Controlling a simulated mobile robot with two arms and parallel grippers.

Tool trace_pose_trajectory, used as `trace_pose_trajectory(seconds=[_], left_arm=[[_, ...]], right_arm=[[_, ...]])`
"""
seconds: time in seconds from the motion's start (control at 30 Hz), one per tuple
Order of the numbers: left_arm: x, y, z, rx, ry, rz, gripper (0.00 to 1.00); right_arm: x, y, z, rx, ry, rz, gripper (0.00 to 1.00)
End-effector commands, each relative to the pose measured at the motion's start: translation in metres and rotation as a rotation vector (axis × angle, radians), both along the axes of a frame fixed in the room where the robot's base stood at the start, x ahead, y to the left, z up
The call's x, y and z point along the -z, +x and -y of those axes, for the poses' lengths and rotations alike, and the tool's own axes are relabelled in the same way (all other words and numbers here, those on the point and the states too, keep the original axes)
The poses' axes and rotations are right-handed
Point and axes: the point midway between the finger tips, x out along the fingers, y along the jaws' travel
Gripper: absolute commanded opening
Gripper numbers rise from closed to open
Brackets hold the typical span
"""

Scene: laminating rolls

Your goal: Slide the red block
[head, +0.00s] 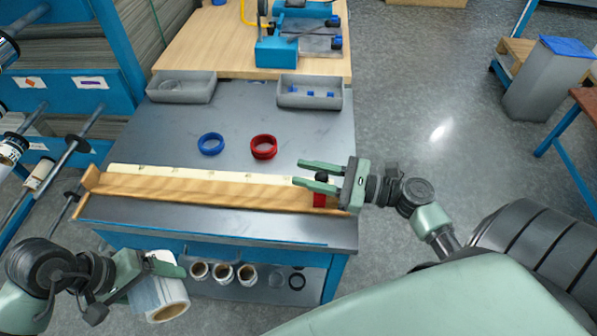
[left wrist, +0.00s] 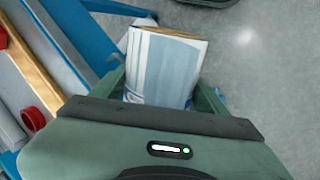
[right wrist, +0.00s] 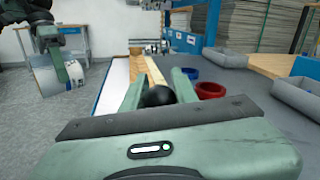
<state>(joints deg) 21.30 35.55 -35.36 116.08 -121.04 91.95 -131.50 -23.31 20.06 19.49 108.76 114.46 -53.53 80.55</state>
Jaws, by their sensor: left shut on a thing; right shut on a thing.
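The red block (head: 319,200) sits on the wooden trough (head: 215,190) near its right end, with a black round knob (head: 321,177) on top. My right gripper (head: 308,172) is at the block from the right, its fingers on either side of the knob and shut on it. In the right wrist view the knob (right wrist: 158,96) shows dark between the fingers; the red block is hidden there. My left gripper (head: 165,278) is shut on a white and pale blue roll (head: 160,297), held in front of the table's left side. The roll (left wrist: 165,65) also fills the left wrist view's middle.
A blue ring (head: 211,144) and a red ring (head: 264,147) lie on the dark tabletop (head: 240,110) behind the trough. Two grey bins (head: 310,93) stand at the back. Several rolls (head: 223,274) sit on a lower shelf. Racks stand at left.

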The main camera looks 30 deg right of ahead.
Motion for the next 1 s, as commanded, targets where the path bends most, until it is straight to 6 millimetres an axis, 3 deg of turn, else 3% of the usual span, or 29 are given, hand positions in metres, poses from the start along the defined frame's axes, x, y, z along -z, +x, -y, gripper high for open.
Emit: trace_pose_trajectory(seconds=[0.23,0.27,0.33,0.73,1.0], left_arm=[[-0.001,0.0,0.0,0.001,-0.001,0.001,0.08],[-0.001,0.0,0.0,0.001,-0.001,0.001,0.08],[-0.001,0.0,0.0,0.001,-0.001,0.001,0.08],[0.001,0.0,0.0,0.0,-0.001,0.001,0.08],[0.013,0.0,0.0,0.001,-0.001,0.001,0.08]], right_arm=[[0.0,0.0,0.0,0.001,0.0,-0.001,0.0],[0.0,0.0,0.0,0.001,0.0,-0.001,0.31],[0.0,0.0,0.0,0.001,0.0,-0.001,0.5],[0.002,-0.004,0.003,0.0,0.0,-0.003,0.5],[0.004,-0.039,0.036,0.002,-0.001,-0.005,0.5]])
